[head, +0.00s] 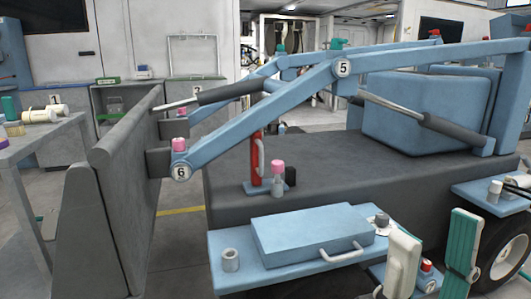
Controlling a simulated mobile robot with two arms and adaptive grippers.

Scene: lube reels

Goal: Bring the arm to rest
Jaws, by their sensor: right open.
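My right gripper (434,228) is at the lower right of the head view. Its two upright fingers, pale and green, stand well apart, and I see nothing held between them. It is in front of the blue and grey machine, to the right of the pale blue case (312,238). A small white item with a red cap (427,266) shows low between the fingers; I cannot tell how far behind them it is. I cannot make out my left gripper.
The loader machine's blue arm (270,105) crosses the view to a grey bucket (108,200). The case lies on a blue side step (222,272) beside a small grey cup (230,260). A grey table (40,150) stands at the left. Some floor shows between bucket and step.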

